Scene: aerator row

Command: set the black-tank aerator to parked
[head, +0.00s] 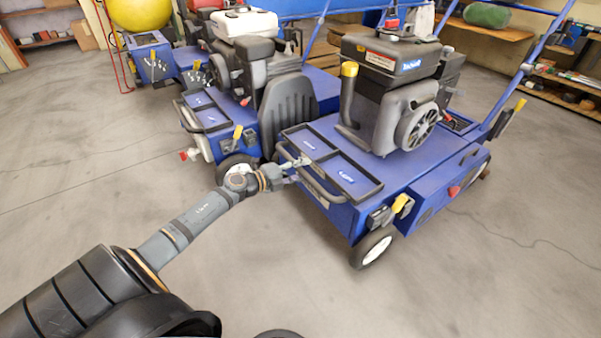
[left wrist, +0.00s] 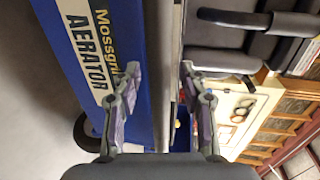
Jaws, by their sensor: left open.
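The black-tank aerator (head: 410,165) is the nearest blue machine, right of centre in the head view, with a black engine and tank (head: 390,58) on top. A black bar handle (head: 322,192) runs along its front edge. A yellow lever (head: 400,203) sits at its near side corner, above a wheel. My left gripper (head: 297,167) is open at the front bar, near its left end. In the left wrist view its two fingers (left wrist: 162,85) are spread, with a blue panel lettered AERATOR (left wrist: 85,50) beyond. My right gripper is not in view.
A white-tank aerator (head: 245,22) stands close on the left, with a dark seat-like part (head: 290,105) between the machines. Another blue machine and a yellow ball (head: 140,12) are farther back left. Shelves (head: 565,90) line the right wall. The concrete floor in front is clear.

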